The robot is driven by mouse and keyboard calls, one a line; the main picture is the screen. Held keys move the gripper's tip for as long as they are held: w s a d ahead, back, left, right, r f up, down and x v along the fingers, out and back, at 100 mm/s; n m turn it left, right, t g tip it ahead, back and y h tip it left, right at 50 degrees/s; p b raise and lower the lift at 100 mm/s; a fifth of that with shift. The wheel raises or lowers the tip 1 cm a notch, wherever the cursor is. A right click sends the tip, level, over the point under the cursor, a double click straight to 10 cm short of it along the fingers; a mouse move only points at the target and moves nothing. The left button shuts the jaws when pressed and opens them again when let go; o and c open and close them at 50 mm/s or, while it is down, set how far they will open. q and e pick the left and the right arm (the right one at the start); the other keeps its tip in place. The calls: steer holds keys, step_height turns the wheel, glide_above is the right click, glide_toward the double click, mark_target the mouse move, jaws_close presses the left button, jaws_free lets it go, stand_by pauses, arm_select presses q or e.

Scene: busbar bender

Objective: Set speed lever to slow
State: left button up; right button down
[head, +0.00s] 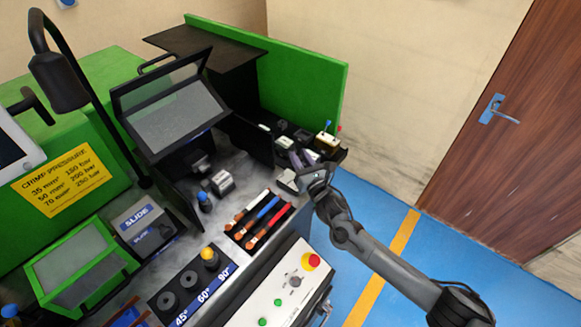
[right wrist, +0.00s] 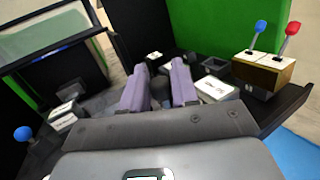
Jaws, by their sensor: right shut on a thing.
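My right gripper (head: 298,158) is over the dark shelf at the right end of the bench. In the right wrist view its two purple fingers (right wrist: 160,88) are shut on a dark, round-topped lever knob (right wrist: 160,87) between them. The fingers hide most of this lever, and its setting cannot be read. My left gripper is not in view.
A brass-coloured box (right wrist: 263,70) with blue and red knobbed levers stands right of the gripper. A blue-knobbed lever (right wrist: 23,134) is at the left. A green panel (head: 300,80) rises behind. A tool tray (head: 262,215) and button panel (head: 285,290) are nearer.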

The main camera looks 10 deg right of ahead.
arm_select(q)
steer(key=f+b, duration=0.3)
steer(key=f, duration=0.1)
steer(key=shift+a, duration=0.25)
arm_select(e)
steer(key=shift+s+d+f+m+t, duration=0.5)
steer(key=shift+s+f+m+t, duration=0.25)
steer(key=shift+t, duration=0.25)
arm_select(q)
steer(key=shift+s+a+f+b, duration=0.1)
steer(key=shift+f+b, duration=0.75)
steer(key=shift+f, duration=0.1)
arm_select(e)
steer(key=shift+s+d+m+t, duration=0.2)
steer(key=shift+d+m+t, duration=0.15)
steer(key=shift+t, duration=0.25)
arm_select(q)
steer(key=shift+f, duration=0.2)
arm_select(e)
steer(key=shift+r, duration=0.1)
steer(key=c, duration=1)
jaws_free()
steer(key=shift+r+t, duration=0.1)
steer(key=shift+t, duration=0.2)
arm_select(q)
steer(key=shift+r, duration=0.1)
arm_select(e)
steer(key=shift+s+d, duration=0.1)
